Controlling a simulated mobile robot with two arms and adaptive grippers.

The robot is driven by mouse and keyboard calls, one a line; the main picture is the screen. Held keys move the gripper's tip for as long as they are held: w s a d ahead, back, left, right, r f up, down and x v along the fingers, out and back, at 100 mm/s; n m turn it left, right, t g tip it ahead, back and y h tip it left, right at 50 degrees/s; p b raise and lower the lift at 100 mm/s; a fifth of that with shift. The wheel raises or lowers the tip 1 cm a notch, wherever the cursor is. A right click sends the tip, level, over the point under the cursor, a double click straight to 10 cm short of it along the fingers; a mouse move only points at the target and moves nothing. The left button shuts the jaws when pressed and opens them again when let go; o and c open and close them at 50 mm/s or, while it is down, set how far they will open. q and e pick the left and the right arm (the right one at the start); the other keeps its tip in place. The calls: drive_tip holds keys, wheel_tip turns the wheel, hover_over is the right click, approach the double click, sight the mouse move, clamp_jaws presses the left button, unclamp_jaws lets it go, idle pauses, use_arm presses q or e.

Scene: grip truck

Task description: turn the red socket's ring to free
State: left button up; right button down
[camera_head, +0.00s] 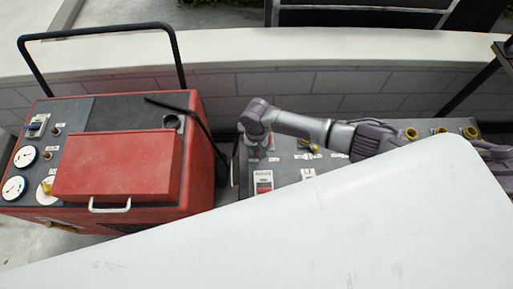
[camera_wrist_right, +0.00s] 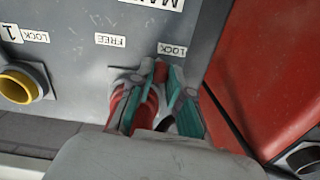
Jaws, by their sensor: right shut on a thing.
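The red socket (camera_wrist_right: 148,108) shows in the right wrist view at the edge of the grey panel, partly covered by my fingers. A LOCK label (camera_wrist_right: 172,49) is just above my fingertips and a FREE label (camera_wrist_right: 110,40) is to its left. My right gripper (camera_wrist_right: 160,74) is shut on a red part of the socket's ring, with the fingertips close to the LOCK label. In the head view my right gripper (camera_head: 258,148) points down at the panel's left end, and the socket is hidden there. My left gripper is not in view.
The grey panel (camera_head: 281,178) carries a red switch (camera_head: 264,187) and several yellow sockets (camera_head: 440,131). A yellow socket (camera_wrist_right: 18,84) is left of the red one in the wrist view. A red machine with gauges (camera_head: 118,165) stands close by. A white surface (camera_head: 330,235) covers the foreground.

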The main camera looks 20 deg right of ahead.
drive_tip(key=shift+s+d, duration=0.1)
drive_tip(key=shift+s+d+r+n+p, duration=0.1)
drive_tip(key=shift+s+d+n+p, duration=0.15)
drive_tip(key=shift+n+p, duration=0.4)
drive_tip(key=shift+s+d+n+p, duration=0.1)
drive_tip(key=shift+d+n+p, duration=0.2)
drive_tip(key=shift+n, duration=0.35)
drive_tip(key=shift+s+d+n+p, duration=0.1)
drive_tip(key=shift+d+n+p, duration=0.2)
drive_tip(key=shift+n, duration=0.3)
drive_tip(key=d+n, duration=0.1)
drive_tip(key=n, duration=0.1)
drive_tip(key=shift+s+d+n+p, duration=0.1)
drive_tip(key=shift+s+n+p, duration=0.05)
drive_tip(key=shift+n+p, duration=0.2)
drive_tip(key=shift+d+n+p, duration=0.15)
drive_tip(key=shift+d+n, duration=0.3)
drive_tip(key=shift+n, duration=0.45)
drive_tip(key=shift+d+n+p, duration=0.15)
drive_tip(key=shift+d+n, duration=0.3)
drive_tip(key=shift+n, duration=0.4)
drive_tip(key=c, duration=1.1)
unclamp_jaws()
